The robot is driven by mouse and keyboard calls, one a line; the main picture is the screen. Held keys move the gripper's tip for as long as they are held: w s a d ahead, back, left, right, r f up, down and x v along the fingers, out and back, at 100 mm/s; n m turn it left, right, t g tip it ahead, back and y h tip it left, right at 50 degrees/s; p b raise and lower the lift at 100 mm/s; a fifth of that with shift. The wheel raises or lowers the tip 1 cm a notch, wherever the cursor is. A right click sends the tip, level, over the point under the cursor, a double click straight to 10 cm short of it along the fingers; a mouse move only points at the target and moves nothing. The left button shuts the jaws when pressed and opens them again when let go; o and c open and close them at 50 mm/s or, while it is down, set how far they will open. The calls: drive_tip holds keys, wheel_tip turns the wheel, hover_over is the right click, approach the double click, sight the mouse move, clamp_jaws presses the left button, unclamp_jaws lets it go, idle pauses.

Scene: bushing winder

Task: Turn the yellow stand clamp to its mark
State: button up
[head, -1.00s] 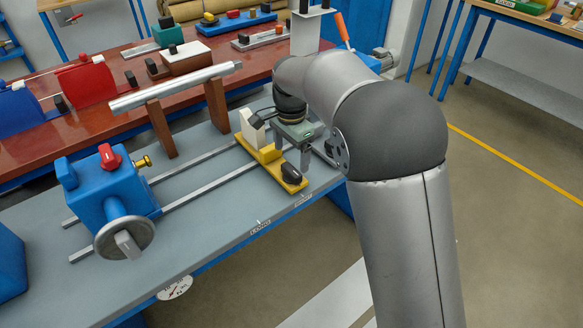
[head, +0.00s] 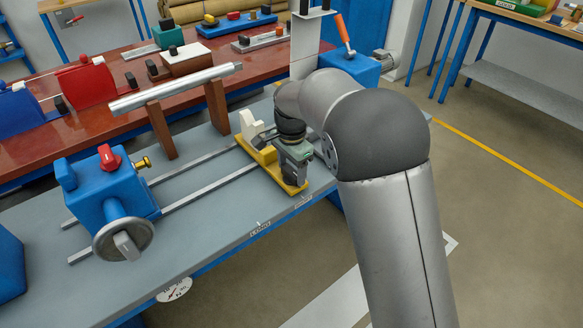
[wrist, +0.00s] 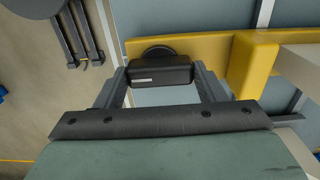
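The yellow stand (head: 262,157) sits across the two rails of the grey bench, with a white upright block (head: 250,127) on it. Its black clamp (wrist: 160,72) is at the stand's near end and is mostly hidden by my gripper in the head view. In the wrist view, my gripper (wrist: 160,80) has its fingers spread on either side of the clamp. The clamp nearly fills the space between the fingers, and I cannot see clear contact. The clamp's mark is not visible to me.
A blue headstock (head: 105,195) with a grey handwheel (head: 123,239) stands on the left of the bench. A metal shaft (head: 175,88) rests on brown posts behind the rails. Small labels (head: 260,229) line the bench's front edge.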

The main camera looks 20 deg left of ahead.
drive_tip(key=n+p, duration=0.1)
drive_tip(key=n, duration=0.4)
drive_tip(key=n+p, duration=0.1)
drive_tip(key=n, duration=0.8)
drive_tip(key=shift+p, duration=0.35)
drive_tip(key=shift+n+p, duration=0.3)
drive_tip(key=shift+n, duration=1.6)
drive_tip(key=shift+f, duration=0.1)
drive_tip(key=o, duration=1)
